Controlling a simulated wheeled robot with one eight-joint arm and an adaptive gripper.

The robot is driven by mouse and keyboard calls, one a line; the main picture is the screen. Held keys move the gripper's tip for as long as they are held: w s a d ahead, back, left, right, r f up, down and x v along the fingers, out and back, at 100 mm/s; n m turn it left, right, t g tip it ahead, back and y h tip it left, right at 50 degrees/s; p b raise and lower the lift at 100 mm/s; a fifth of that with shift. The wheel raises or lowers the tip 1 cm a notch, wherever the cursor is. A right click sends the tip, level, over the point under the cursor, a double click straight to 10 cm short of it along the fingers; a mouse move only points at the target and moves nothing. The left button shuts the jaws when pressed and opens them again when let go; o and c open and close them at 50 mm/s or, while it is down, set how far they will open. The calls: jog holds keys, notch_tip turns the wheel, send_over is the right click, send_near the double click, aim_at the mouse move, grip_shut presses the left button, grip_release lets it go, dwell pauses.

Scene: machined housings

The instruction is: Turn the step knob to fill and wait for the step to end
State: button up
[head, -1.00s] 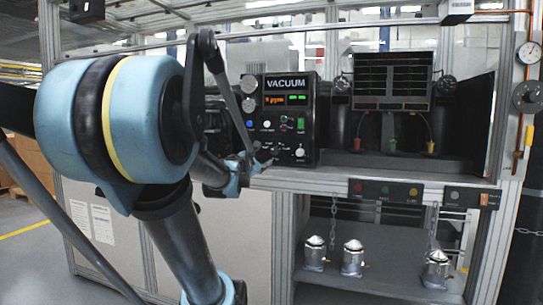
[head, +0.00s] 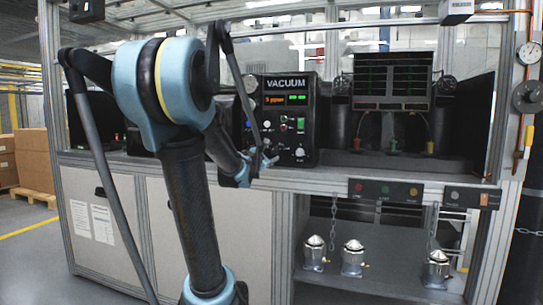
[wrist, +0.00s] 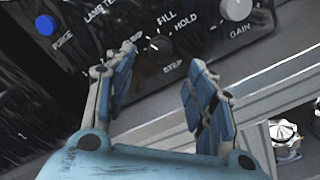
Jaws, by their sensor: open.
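The step knob (wrist: 158,47) is a small dark knob on the black vacuum panel (head: 308,142), with the words FILL, HOLD and STEP around it in the wrist view. A pale mark shows on its upper left side; I cannot tell surely which word it points to. My gripper (wrist: 160,62) is open, its blue-padded fingers on either side just in front of the knob, and nothing is held. In the head view my gripper (head: 262,161) is at the panel's lower left, where the knob is hard to make out.
The white GAIN knob (wrist: 236,9) is right of the step knob and a blue button (wrist: 44,25) is at the left. The panel has an amber display (head: 274,99) and green lights. A metal bench edge (wrist: 285,80) runs below. Silver housings (head: 352,258) stand on the lower shelf.

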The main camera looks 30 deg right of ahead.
aim_at(274, 152)
jog(key=shift+x, duration=3.65)
jog(key=shift+c, duration=0.2)
jog(key=c, duration=1)
